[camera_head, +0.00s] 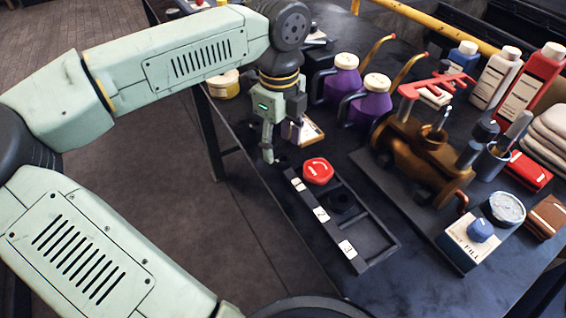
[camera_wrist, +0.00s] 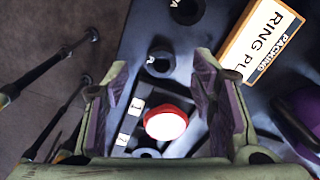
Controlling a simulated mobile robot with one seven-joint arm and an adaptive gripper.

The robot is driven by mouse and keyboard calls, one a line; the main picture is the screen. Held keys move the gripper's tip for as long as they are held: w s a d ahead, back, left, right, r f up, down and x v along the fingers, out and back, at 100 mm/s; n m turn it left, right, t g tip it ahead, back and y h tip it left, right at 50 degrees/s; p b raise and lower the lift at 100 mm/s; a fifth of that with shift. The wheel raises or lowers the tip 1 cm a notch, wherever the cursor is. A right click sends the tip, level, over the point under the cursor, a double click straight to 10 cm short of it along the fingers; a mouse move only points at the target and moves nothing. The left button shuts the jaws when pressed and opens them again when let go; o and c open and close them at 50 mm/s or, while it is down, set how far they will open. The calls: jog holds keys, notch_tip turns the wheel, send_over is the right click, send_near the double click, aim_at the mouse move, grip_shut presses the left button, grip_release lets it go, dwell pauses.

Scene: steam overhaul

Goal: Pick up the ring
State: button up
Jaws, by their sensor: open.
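A small black ring with a white letter mark (camera_wrist: 160,60) lies on the dark bench top, and shows between and just beyond my fingertips in the wrist view. A second black ring (camera_wrist: 187,10) lies farther off at the top edge. In the head view, a dark ring (camera_head: 282,160) is partly hidden beside my fingers. My gripper (camera_wrist: 160,80) is open and empty, its two padded fingers apart. In the head view my gripper (camera_head: 273,150) points down over the bench's left edge area. I cannot tell its exact height above the ring.
A black tray (camera_head: 378,243) with white labels stands close by, with a red round knob (camera_head: 318,171) at its far end. A box labelled "PACKING RING PL" (camera_wrist: 262,42) is to the right. Purple jugs (camera_head: 342,82) and a bronze valve body (camera_head: 420,160) stand farther right.

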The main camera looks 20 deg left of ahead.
aim_at(282, 154)
notch_tip(282, 154, down, 4)
jog(key=shift+d+r+b, duration=0.15)
jog(key=shift+b, duration=0.35)
jog(key=shift+r, duration=0.1)
jog(key=shift+c, duration=0.3)
jog(key=c, duration=0.9)
